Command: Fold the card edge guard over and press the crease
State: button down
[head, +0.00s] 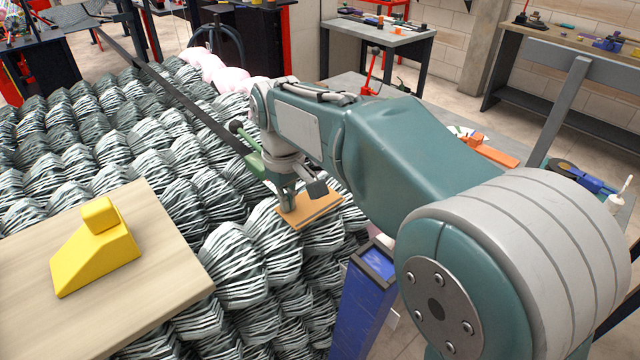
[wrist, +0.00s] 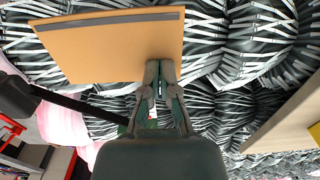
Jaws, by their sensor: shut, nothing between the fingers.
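The card (wrist: 115,50) is a flat orange-brown panel with a dark grey strip (wrist: 110,19) along its far edge in the wrist view. In the head view the card (head: 318,207) lies over the striped bundles, under my gripper (head: 287,207). My gripper (wrist: 161,66) is shut, its fingertips together at the card's near edge. Nothing shows between the fingers. I cannot tell whether the tips touch the card. The arm hides part of the area around it in the head view.
Striped bundles (head: 245,265) fill the middle. A wooden board (head: 150,310) carries a yellow wedge-shaped block (head: 95,255) at the left. A dark bar (head: 185,100) crosses the bundles towards my gripper. A blue box-like post (head: 362,300) stands to the right. Workbenches (head: 385,38) stand behind.

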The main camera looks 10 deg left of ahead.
jog(key=shift+r, duration=3.45)
jog(key=s+d+m+t, duration=0.1)
jog(key=s+d, duration=0.1)
jog(key=d, duration=0.3)
jog(key=s+d+m, duration=0.2)
jog(key=d, duration=0.4)
jog(key=s+d+r+m+t, duration=0.1)
jog(key=s+d, duration=0.1)
jog(key=d, duration=0.4)
jog(key=shift+s+d+m+t+y, duration=0.2)
jog(key=shift+s+m+t+y, duration=0.1)
jog(key=shift+s+m+y, duration=0.1)
jog(key=s+d+f+m+t, duration=0.3)
jog(key=s+d+f, duration=0.4)
jog(key=s+d, duration=0.3)
jog(key=shift+s+m+h, duration=0.4)
jog(key=shift+s+m, duration=0.15)
jog(key=shift+m, duration=0.35)
